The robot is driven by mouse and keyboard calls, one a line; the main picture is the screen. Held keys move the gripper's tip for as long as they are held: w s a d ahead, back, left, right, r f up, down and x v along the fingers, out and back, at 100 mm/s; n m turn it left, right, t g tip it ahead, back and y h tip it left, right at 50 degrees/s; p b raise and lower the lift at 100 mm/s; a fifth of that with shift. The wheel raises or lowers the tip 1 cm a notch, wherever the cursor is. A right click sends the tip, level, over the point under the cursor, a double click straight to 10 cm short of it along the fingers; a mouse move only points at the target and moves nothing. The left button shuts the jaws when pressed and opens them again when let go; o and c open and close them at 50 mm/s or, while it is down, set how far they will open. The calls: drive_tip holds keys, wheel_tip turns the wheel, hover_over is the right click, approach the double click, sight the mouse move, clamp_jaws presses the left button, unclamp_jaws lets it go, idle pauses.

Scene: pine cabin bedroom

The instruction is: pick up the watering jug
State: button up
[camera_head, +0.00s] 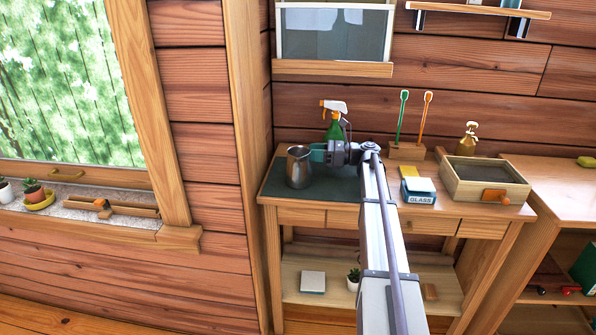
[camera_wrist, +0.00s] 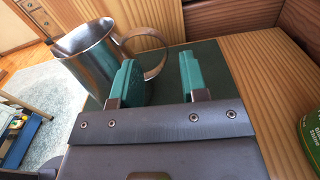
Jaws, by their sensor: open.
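The watering jug (camera_head: 299,167) is a steel pitcher standing upright on the dark mat at the left end of the wooden table. In the wrist view the jug (camera_wrist: 92,62) is at the upper left, with its loop handle (camera_wrist: 150,50) pointing right. My gripper (camera_head: 319,152) reaches in from the right, close beside the jug. In the wrist view its two green fingers (camera_wrist: 160,82) are apart with nothing held between them. The left finger overlaps the jug's side and the handle's lower part; I cannot tell whether it touches.
A green spray bottle (camera_head: 335,122) stands behind my gripper. The dark mat (camera_head: 335,187) is bare in front.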

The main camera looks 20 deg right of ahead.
sight(299, 151)
drive_tip(key=x, duration=0.5)
drive_tip(key=shift+w+f, duration=0.15)
drive_tip(key=shift+w, duration=0.15)
clamp_jaws()
